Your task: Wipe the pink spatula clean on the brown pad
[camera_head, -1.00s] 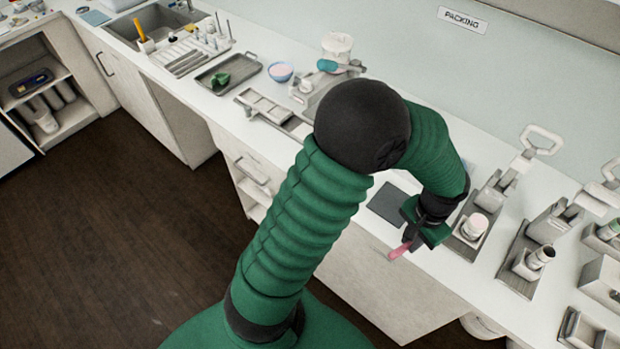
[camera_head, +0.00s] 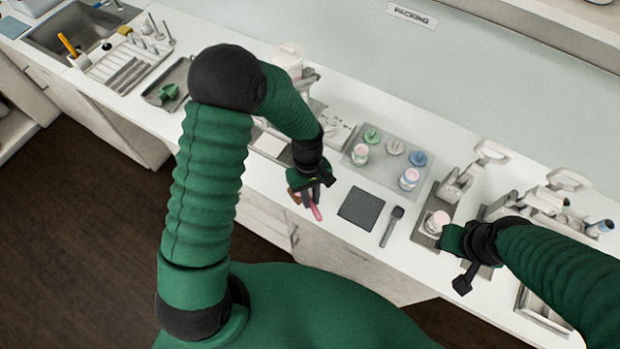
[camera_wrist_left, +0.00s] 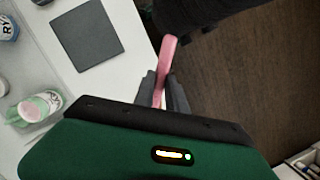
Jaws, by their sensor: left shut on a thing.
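The pink spatula (camera_head: 316,212) is held in my left gripper (camera_head: 311,194), over the counter's front edge. In the left wrist view the pink spatula (camera_wrist_left: 166,55) runs between the two dark fingers of my left gripper (camera_wrist_left: 163,90), which are shut on it. A small brown patch (camera_head: 294,196) shows just left of the gripper and is mostly hidden, so I cannot tell if it is a pad. A dark grey square pad (camera_head: 361,207) lies flat to the right, apart from the spatula; it also shows in the wrist view (camera_wrist_left: 87,36). My right gripper (camera_head: 461,262) is at the right; its jaws are unclear.
A dark flat-bladed tool (camera_head: 392,226) lies right of the grey pad. Behind is a grey tray (camera_head: 386,173) with jars and coloured lids. A jar (camera_head: 437,222) stands in a grey holder near my right gripper. The floor lies beyond the front edge.

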